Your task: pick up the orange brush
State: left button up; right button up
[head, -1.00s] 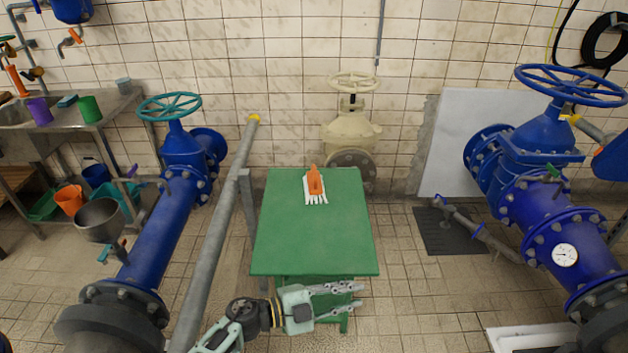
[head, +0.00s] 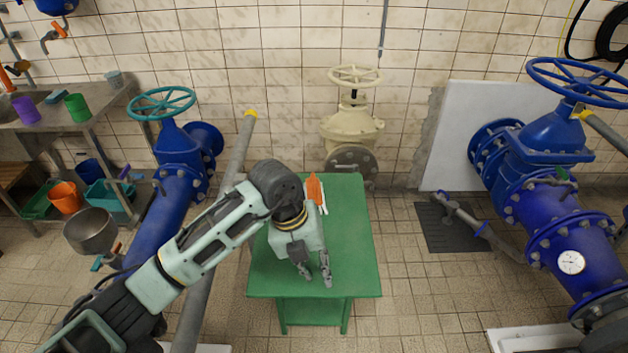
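The orange brush (head: 315,189) lies near the far edge of the green table (head: 351,250), with white bristles showing at its right side. My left gripper (head: 317,282) is over the near half of the table, fingers pointing toward the near edge. The fingers are a little apart with nothing between them. It is nearer to me than the brush and apart from it. My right gripper is not in view.
A grey slanted pipe (head: 237,160) and a blue pipe with a teal handwheel (head: 164,103) stand left of the table. A cream valve (head: 351,122) stands behind it. The right part of the tabletop is bare, and floor is open to the right.

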aim_at(314, 189)
jog(key=i, duration=1.15)
